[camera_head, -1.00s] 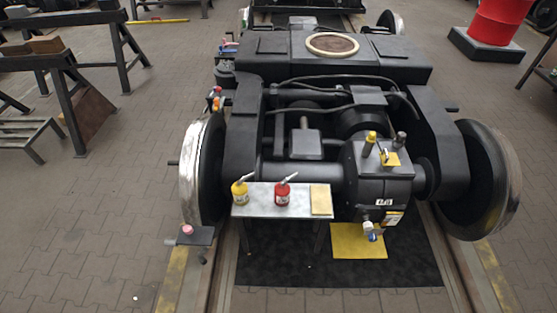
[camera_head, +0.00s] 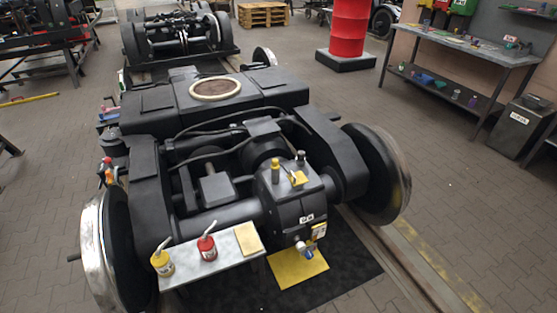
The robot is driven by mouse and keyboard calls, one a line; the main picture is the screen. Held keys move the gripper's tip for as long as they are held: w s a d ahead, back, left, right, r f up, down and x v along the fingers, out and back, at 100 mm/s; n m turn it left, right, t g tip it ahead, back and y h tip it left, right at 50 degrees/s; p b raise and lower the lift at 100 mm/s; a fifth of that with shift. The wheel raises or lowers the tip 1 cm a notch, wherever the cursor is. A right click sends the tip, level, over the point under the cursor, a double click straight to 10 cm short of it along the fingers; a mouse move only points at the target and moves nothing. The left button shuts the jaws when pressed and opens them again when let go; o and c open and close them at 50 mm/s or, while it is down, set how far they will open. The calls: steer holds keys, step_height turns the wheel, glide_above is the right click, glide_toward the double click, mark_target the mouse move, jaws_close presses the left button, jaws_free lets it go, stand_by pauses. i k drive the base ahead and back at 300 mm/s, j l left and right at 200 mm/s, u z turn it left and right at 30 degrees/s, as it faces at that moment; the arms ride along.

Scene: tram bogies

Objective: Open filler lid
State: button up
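A black tram bogie stands on rails, with a dark gearbox (camera_head: 299,207) at its near end. On top of the gearbox are a yellow-topped upright fitting (camera_head: 275,166), a dark upright fitting with a pale top (camera_head: 301,158) and a small yellow piece (camera_head: 298,179). I cannot tell which of these is the filler lid, or whether it is open. A white and blue fitting (camera_head: 303,248) sticks out from the gearbox's near face. My gripper does not show.
A small metal table (camera_head: 225,253) before the bogie holds a yellow oil can (camera_head: 162,263), a red oil can (camera_head: 207,247) and a tan pad (camera_head: 248,238). A yellow mat (camera_head: 298,270) lies below the gearbox. A workbench (camera_head: 456,56) stands at the right. Paving right of the rails is clear.

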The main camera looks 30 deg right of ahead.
mark_target(298, 175)
steer(key=i+l, duration=0.45)
steer(key=l, duration=0.2)
steer(key=i+l, duration=0.5)
steer(key=l, duration=0.15)
steer(key=l+z, duration=0.05)
